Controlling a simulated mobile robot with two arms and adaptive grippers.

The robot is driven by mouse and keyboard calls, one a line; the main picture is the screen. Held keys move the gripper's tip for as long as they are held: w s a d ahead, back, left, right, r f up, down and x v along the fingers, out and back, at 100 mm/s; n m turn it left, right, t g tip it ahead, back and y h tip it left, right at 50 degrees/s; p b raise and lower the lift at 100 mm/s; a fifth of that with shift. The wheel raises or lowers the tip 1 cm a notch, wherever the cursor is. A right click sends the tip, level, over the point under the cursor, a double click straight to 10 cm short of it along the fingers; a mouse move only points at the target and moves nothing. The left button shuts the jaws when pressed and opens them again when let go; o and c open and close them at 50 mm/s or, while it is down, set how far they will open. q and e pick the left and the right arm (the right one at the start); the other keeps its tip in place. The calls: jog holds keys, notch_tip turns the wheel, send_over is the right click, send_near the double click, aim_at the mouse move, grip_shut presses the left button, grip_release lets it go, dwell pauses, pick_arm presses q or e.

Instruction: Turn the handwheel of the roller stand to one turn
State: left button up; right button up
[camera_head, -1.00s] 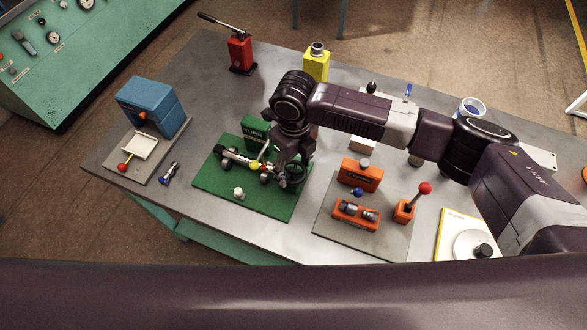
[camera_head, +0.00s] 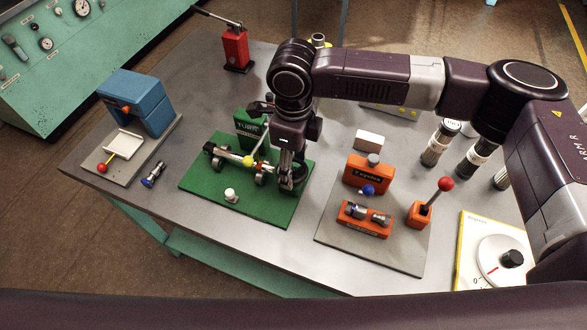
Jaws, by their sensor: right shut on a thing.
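The roller stand is a green base plate (camera_head: 212,187) with small rollers and a green block (camera_head: 247,124) marked with white letters. A hose (camera_head: 222,155) with metal ends lies on the rollers. A yellow knob (camera_head: 248,160) and a white knob (camera_head: 231,195) show on the stand. My right gripper (camera_head: 287,178) points down at the right end of the stand and is shut on the handwheel (camera_head: 301,180). The fingers hide most of the dark wheel, so its turn angle cannot be read. My left gripper is not in view.
An orange device (camera_head: 368,172) with a red-knobbed lever (camera_head: 446,184) stands right of the stand. A blue machine (camera_head: 138,98) is at the left, a red hand pump (camera_head: 235,48) behind. A white dial (camera_head: 500,262) lies at the right.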

aim_at(294, 170)
dwell(0.4)
jog(key=o, duration=1.2)
jog(key=shift+c, duration=0.2)
notch_tip(294, 170, up, 12)
